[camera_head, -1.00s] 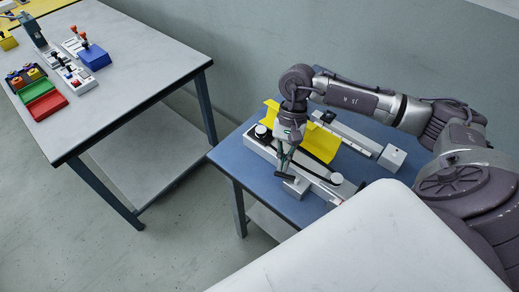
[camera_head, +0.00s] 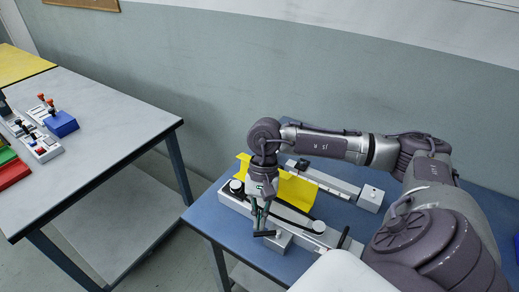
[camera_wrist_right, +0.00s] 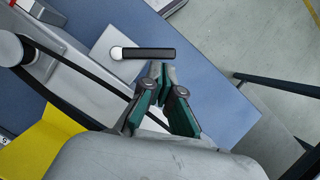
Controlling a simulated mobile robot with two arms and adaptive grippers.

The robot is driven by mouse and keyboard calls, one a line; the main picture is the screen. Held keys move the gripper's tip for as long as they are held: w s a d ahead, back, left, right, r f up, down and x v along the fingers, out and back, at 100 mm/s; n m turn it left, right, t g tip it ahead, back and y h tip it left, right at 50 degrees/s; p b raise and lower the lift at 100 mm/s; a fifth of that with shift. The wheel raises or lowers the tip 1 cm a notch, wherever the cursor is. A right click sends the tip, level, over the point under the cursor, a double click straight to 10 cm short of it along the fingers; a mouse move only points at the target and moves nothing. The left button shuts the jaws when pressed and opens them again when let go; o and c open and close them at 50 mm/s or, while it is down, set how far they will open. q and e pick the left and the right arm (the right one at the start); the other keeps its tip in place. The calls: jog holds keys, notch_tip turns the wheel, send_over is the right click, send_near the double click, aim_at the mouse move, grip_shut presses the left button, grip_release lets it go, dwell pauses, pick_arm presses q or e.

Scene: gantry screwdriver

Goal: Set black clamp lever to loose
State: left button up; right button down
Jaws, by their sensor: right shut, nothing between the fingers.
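The black clamp lever (camera_wrist_right: 150,53) is a short black bar with a round pale pivot at one end. It lies on a light grey block (camera_wrist_right: 108,40) at the side of the gantry fixture. In the head view the lever (camera_head: 265,233) is a small dark bar near the table's front edge. My right gripper (camera_head: 259,222) points down beside it. In the wrist view my right gripper (camera_wrist_right: 162,78) has its green-padded fingers shut and empty, their tips just short of the lever; whether they touch it is unclear. My left gripper is out of view.
The fixture stands on a blue table (camera_head: 345,213), with a yellow bent sheet (camera_head: 300,190) behind my gripper and a grey rail (camera_head: 330,181) further back. A grey table (camera_head: 95,110) at the left holds a blue box (camera_head: 61,124) and small parts.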

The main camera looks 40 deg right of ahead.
jog(key=shift+d, duration=0.1)
jog(key=shift+s+d+f+b, duration=0.1)
jog(key=shift+s+d+b, duration=0.05)
jog(key=shift+d+b, duration=0.2)
jog(key=shift+s+d, duration=0.2)
jog(key=shift+d, duration=0.15)
jog(key=shift+w+d+r, duration=0.1)
jog(key=shift+r, duration=0.15)
jog(key=v, duration=0.7)
jog(key=shift+r, duration=0.25)
jog(key=shift+d, duration=0.1)
